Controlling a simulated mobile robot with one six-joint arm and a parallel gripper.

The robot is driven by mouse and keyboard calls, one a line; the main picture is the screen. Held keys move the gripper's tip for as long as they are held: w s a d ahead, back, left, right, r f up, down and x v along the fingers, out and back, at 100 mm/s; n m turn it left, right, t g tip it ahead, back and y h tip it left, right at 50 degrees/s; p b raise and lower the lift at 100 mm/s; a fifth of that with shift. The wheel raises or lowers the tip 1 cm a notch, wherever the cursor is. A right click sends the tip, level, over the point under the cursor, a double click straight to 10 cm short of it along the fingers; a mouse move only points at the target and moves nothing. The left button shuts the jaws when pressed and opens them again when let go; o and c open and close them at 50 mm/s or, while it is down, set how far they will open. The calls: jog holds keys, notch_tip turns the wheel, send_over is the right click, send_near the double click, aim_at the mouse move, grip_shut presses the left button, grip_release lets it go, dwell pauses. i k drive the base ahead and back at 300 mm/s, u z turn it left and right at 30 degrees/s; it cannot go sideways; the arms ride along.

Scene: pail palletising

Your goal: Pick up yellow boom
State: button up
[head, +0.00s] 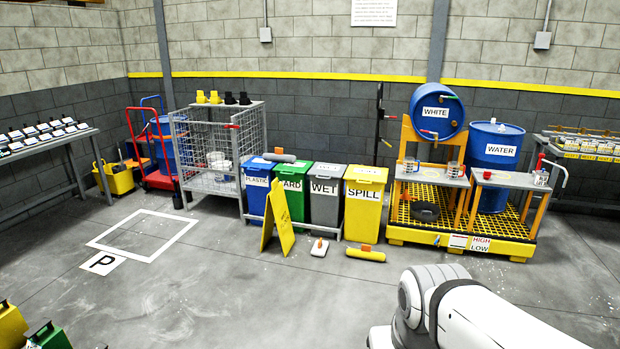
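The yellow boom (366,255) is a short yellow cylinder with an orange piece on top. It lies on the grey floor in front of the yellow SPILL bin (365,200), just left of the yellow spill pallet (459,240). White links of my arm show at the bottom right, but my gripper is out of view, so its state is hidden.
A small white item (319,248) lies left of the boom, and a yellow floor sign (280,222) stands beyond it. A grey roll (280,157) lies on the bins. The floor in front is clear.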

aim_at(366, 253)
jog(key=u, duration=0.15)
jog(key=i, duration=1.7)
jog(key=z, duration=0.3)
jog(key=i, duration=1.6)
jog(key=z, duration=0.65)
jog(key=i, duration=0.95)
jog(key=z, duration=0.35)
